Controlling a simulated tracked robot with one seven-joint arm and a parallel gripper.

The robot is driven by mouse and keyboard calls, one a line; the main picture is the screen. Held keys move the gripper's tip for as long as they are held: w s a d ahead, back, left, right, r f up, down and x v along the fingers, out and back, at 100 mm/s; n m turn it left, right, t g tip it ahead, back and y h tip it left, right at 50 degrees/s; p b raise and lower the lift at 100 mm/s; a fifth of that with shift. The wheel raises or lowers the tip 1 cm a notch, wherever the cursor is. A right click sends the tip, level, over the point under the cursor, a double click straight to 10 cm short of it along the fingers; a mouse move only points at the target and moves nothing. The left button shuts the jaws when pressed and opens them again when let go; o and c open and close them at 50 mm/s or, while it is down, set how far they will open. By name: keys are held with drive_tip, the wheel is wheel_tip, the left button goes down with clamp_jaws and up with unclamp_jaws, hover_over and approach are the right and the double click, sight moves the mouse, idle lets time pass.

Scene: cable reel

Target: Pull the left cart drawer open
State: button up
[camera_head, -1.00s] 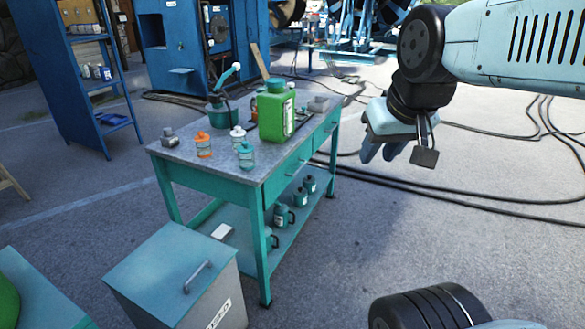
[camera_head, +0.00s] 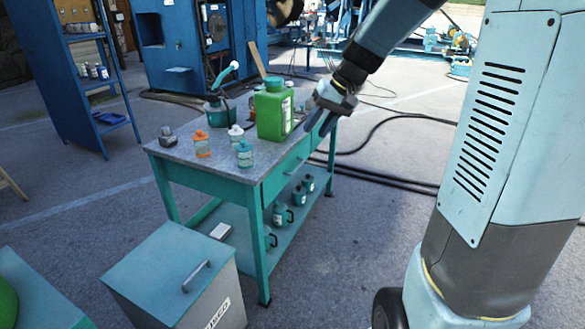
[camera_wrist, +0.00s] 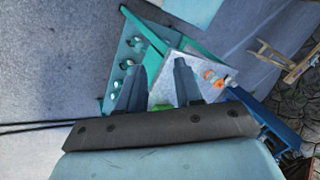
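The teal cart (camera_head: 208,182) with a grey top stands in the middle of the head view. The left drawer (camera_head: 283,174) is in its right-facing side and looks closed, with a thin handle on its front. The right drawer (camera_head: 323,136) is further back and partly hidden by my gripper (camera_head: 316,131). My gripper is open and empty, its fingers pointing down and left beside the cart's far right end, above and apart from the left drawer's handle. In the wrist view, the two fingers (camera_wrist: 160,68) stand apart in front of the cart (camera_wrist: 160,50).
A lidded bin (camera_head: 175,270) stands at the front left. Cables (camera_head: 385,175) lie on the floor at right.

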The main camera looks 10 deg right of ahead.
drive_tip(key=w+d+f+y, duration=0.1)
drive_tip(key=w+f+y, duration=0.2)
drive_tip(key=w+f, duration=0.7)
drive_tip(key=m+t+y, duration=0.5)
drive_tip(key=m+t, duration=0.2)
approach(297, 168)
drive_tip(key=x, duration=1)
drive_tip(key=shift+w+f, duration=0.2)
drive_tip(key=shift+f, duration=0.2)
drive_tip(key=shift+c, duration=0.4)
clamp_jaws()
drive_tip(key=shift+a, duration=0.15)
